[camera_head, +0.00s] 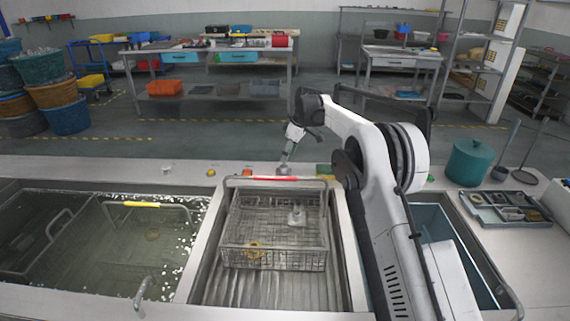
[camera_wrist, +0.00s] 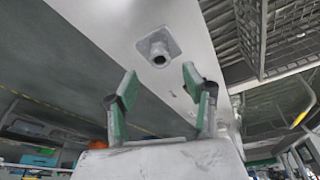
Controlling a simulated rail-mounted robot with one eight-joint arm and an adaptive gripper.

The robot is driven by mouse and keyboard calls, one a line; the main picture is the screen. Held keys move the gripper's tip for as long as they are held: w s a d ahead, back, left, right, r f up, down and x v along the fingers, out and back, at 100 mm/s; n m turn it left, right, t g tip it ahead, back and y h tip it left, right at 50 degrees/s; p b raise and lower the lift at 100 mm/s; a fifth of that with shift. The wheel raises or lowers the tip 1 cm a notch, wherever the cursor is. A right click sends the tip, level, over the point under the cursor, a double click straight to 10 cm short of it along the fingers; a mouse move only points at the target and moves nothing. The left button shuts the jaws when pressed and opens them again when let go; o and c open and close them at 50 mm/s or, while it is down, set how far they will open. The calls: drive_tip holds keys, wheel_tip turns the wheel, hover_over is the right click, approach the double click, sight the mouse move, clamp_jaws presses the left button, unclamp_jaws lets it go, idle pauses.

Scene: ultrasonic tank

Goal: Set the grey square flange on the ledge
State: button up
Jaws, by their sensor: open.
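A grey square flange (camera_wrist: 160,46) with a round stub rests on the pale ledge (camera_wrist: 95,12) behind the tanks, in the wrist view. My gripper (camera_wrist: 160,79) is open and empty. The flange shows just beyond the gap between its fingertips, apart from both fingers. In the head view my gripper (camera_head: 285,168) is low over the ledge (camera_head: 190,166), behind the middle tank, and the flange there is too small to make out. Another grey piece with a stub (camera_head: 297,217) lies in the wire basket (camera_head: 272,230).
The wire basket stands in the middle tank with a yellow ring-like part (camera_head: 254,250) inside. A water-filled tank (camera_head: 80,270) is at the left. Small parts (camera_head: 211,173) stand on the ledge. A teal pot (camera_head: 468,162) and a sorting tray (camera_head: 505,222) are at the right.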

drive_tip(key=v, duration=0.6)
drive_tip(key=s+d+r+m+t, duration=0.1)
drive_tip(key=s+d+r+m, duration=0.1)
drive_tip(key=s+d+r, duration=0.3)
drive_tip(key=s+d+r+m+t, duration=0.1)
drive_tip(key=s+d+r, duration=0.2)
drive_tip(key=s+r, duration=0.35)
drive_tip(key=s+d+r+m+t+h, duration=0.1)
drive_tip(key=s+d+r+m, duration=0.45)
drive_tip(key=s, duration=0.75)
drive_tip(key=s+d+f+m+t, duration=0.1)
drive_tip(key=s+d+f, duration=0.2)
drive_tip(key=s, duration=0.7)
drive_tip(key=s+d+f+m+t+h, duration=0.1)
drive_tip(key=s+d+f+m, duration=0.1)
drive_tip(key=s, duration=0.9)
drive_tip(key=s+d+f+m+t+h, duration=0.1)
drive_tip(key=s+d, duration=0.4)
drive_tip(key=s, duration=0.6)
wheel_tip(320, 180, down, 3)
drive_tip(key=shift+r+m, duration=0.15)
drive_tip(key=shift+m, duration=0.5)
drive_tip(key=shift+d, duration=0.1)
